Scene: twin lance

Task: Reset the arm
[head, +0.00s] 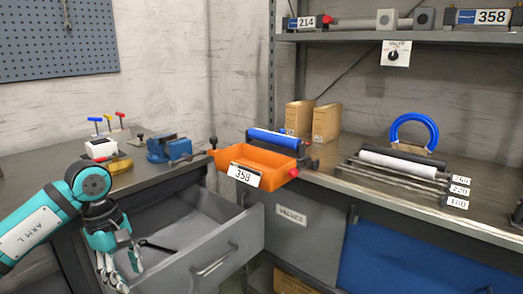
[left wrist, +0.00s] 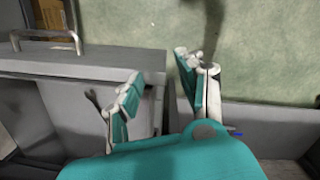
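My left arm, teal with the marking "ARM L", comes in from the left in the head view. Its gripper (head: 120,268) hangs down at the left side of an open grey drawer (head: 205,232). In the left wrist view the two fingers of the gripper (left wrist: 158,76) stand apart with nothing held between them. A dark wrench-like tool (head: 157,246) lies in the drawer; part of it also shows beside a finger in the left wrist view (left wrist: 94,100). My right gripper does not show in either view.
An orange tray (head: 272,158) labelled 358 stands at the bench corner. A blue vise (head: 168,148) and small colored-handled tools are on the left bench. A roller rack (head: 395,175) and a blue ring (head: 414,122) are on the right bench. The open drawer juts out below.

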